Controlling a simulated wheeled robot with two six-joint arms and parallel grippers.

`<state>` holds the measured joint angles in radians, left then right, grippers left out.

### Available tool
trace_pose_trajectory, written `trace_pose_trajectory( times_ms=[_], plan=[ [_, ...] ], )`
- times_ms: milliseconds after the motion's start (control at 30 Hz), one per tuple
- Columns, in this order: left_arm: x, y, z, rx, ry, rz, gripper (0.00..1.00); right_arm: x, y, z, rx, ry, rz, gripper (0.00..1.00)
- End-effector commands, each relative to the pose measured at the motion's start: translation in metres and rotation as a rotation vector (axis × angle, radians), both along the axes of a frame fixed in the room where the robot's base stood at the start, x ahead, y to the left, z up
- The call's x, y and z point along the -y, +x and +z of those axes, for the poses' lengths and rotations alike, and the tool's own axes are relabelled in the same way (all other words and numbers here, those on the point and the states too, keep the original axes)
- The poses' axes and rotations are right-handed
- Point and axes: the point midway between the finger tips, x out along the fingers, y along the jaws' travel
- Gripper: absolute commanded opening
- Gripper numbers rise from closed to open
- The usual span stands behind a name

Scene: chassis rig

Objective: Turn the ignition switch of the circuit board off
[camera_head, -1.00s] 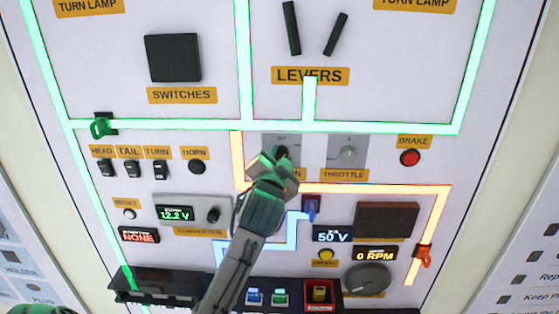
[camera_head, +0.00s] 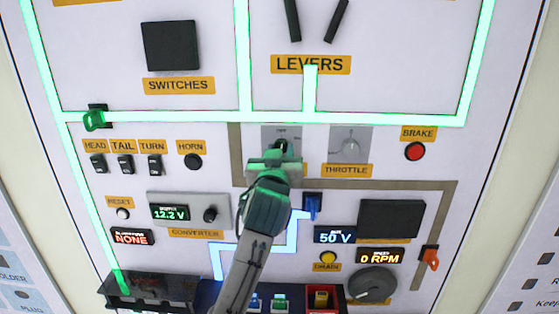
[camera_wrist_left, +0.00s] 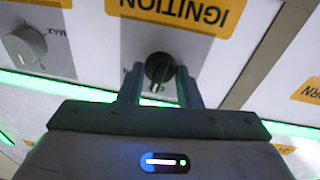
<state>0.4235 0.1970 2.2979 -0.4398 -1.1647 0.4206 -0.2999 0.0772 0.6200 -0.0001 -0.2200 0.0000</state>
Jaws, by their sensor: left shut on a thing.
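The ignition switch is a dark round knob (camera_wrist_left: 160,68) on a light grey plate, below an upside-down IGNITION label (camera_wrist_left: 200,14) in the left wrist view. In the head view, the plate (camera_head: 268,132) shows at the middle of the board, with its knob mostly hidden behind my gripper. My left gripper (camera_wrist_left: 161,90) is shut on the knob, one finger on each side. It also shows in the head view (camera_head: 281,154), reaching up from below and covering the ignition label. My right gripper is out of view.
The throttle knob (camera_head: 350,147) is just right of the ignition. The brake button (camera_head: 414,151) and an orange toggle (camera_head: 431,258) are farther right. The converter (camera_head: 219,210) is lower left. A grey unlit track (camera_head: 400,185) runs near the ignition; green tracks (camera_head: 200,116) are lit.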

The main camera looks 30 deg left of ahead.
Motion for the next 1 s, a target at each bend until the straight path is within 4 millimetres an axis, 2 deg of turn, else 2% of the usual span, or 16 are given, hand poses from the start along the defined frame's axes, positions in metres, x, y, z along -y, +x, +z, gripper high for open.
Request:
trace_pose_trajectory(
  times_ms=[300,867,900,1000],
  plan=[
    [0.0006,0.0006,-0.0005,0.069,-0.109,-0.002,0.08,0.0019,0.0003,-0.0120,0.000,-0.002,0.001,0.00],
    [0.0007,0.0006,0.0003,0.083,-0.134,-0.001,0.08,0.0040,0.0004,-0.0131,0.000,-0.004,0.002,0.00],
    [0.0007,0.0006,0.0003,0.083,-0.134,-0.001,0.37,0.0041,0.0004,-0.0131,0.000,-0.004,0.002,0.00],
    [0.0007,0.0007,0.0002,0.083,-0.134,-0.001,0.53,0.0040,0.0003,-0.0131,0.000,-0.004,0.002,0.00]
  ],
)
